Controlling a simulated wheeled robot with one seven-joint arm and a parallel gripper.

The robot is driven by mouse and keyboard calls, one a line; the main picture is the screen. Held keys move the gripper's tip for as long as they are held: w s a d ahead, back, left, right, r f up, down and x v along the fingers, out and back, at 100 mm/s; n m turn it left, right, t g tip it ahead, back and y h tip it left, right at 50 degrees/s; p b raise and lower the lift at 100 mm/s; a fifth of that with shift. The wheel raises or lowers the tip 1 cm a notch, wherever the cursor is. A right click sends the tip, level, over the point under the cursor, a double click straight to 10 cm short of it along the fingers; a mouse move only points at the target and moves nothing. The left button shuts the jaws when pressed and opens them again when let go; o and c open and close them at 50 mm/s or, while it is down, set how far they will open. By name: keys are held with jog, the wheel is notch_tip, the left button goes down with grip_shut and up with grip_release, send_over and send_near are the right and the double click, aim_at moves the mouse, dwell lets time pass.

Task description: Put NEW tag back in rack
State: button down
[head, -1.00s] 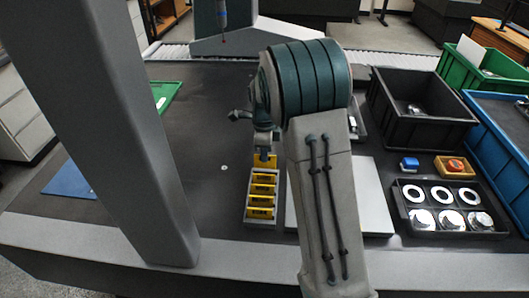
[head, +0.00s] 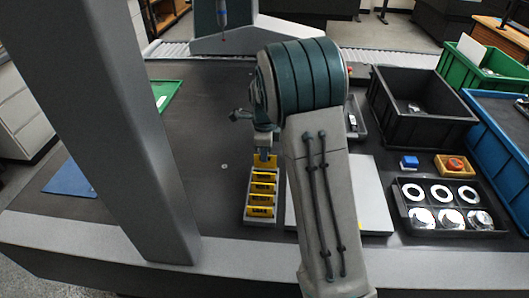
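The rack (head: 247,213) is a narrow pale holder near the table's front edge, left of my forearm. Several yellow tags (head: 262,199) with dark lettering stand in it in a row. The lettering is too small to read. My gripper (head: 263,155) points down at the rack's far end. It appears shut on a yellow tag (head: 272,161), with one finger across the tag's near face; the other finger is hidden. This tag is upright. I cannot tell whether its lower edge is inside a slot or just above it.
A light grey plate (head: 370,195) lies right of the rack, partly behind my arm. A black tray (head: 402,216) with rings and discs, a blue block (head: 409,162) and a black bin (head: 425,130) stand farther right. A grey column (head: 115,120) rises at left.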

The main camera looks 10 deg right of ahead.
aim_at(264, 168)
jog(key=shift+f, duration=0.55)
dwell(0.6)
jog(key=shift+f+b, duration=0.4)
jog(key=shift+f, duration=0.2)
dwell(0.3)
jog(key=shift+f, duration=0.45)
jog(key=c, duration=1.3)
grip_release()
jog(key=shift+r, duration=0.15)
